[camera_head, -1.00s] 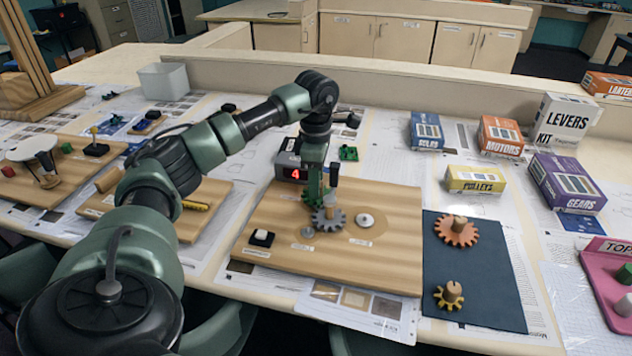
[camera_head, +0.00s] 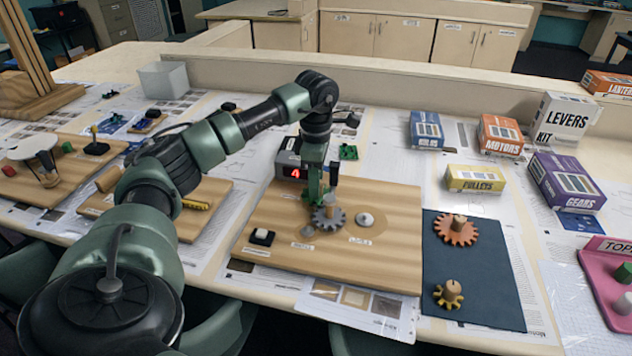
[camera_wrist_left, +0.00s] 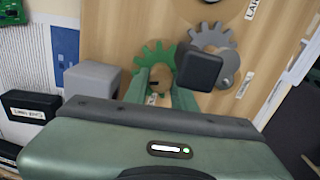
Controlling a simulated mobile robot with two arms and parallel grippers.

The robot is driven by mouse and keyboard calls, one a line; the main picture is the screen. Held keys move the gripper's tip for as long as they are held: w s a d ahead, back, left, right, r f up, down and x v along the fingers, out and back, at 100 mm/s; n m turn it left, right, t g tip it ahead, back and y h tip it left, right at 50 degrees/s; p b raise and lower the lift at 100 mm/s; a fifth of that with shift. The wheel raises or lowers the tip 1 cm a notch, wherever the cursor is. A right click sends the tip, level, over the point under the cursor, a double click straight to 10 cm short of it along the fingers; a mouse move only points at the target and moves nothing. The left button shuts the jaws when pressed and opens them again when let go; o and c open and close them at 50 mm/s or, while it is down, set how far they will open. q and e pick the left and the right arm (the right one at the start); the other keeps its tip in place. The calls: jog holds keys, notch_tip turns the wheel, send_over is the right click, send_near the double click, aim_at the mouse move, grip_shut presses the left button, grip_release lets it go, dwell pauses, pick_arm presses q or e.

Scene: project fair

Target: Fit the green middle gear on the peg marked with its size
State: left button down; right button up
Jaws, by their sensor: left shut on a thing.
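The green gear (camera_wrist_left: 156,58) is held in my left gripper (camera_head: 314,194), between its green fingers; the fingers also show in the wrist view (camera_wrist_left: 160,92). In the head view the gear is mostly hidden by the gripper. The grey gear (camera_head: 325,219) stands on the wooden board (camera_head: 385,265), just beside the gripper; it also shows in the wrist view (camera_wrist_left: 212,40). In the wrist view the two gears' teeth are close together; whether they mesh, or the green gear sits on a peg, I cannot tell. My right gripper is not in view.
A box with a red "4" display (camera_head: 288,168) stands behind the gears. A pale round knob (camera_head: 365,219) and a switch (camera_head: 262,237) are on the board. An orange gear (camera_head: 456,231) and a yellow gear (camera_head: 448,294) lie on the dark mat (camera_head: 490,285) at right.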

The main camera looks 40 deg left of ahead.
pick_arm(q)
jog(key=shift+f+b, duration=0.3)
jog(key=shift+f, duration=0.3)
jog(key=c, duration=1.4)
grip_release()
jog(key=shift+c, duration=0.2)
jog(key=shift+r, duration=0.1)
notch_tip(320, 180, up, 11)
jog(key=p, duration=0.9)
